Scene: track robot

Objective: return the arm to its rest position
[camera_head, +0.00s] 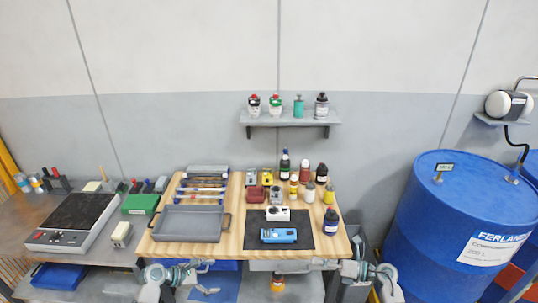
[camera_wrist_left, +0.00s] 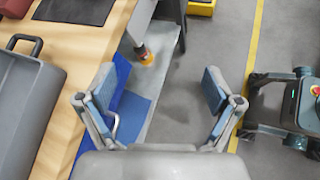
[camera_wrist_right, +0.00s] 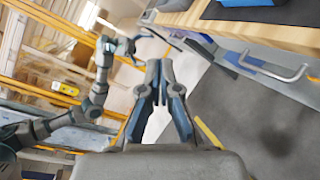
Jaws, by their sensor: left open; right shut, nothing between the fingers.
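My left gripper (camera_head: 207,278) is at the lower edge of the head view, in front of the wooden table board's front edge. In the left wrist view its two fingers (camera_wrist_left: 158,85) stand wide apart with nothing between them. My right gripper (camera_head: 324,263) is also low in the head view, by the front right part of the board. In the right wrist view its fingers (camera_wrist_right: 160,78) are together and hold nothing. Both grippers are apart from the items on the board.
The wooden board (camera_head: 236,231) carries a grey tray (camera_head: 187,223), a black mat (camera_head: 260,221) with a blue device (camera_head: 279,235), and several bottles. A scale (camera_head: 74,219) stands at left. A blue drum (camera_head: 450,225) stands at right. Below is a lower shelf with an orange-topped item (camera_head: 277,283).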

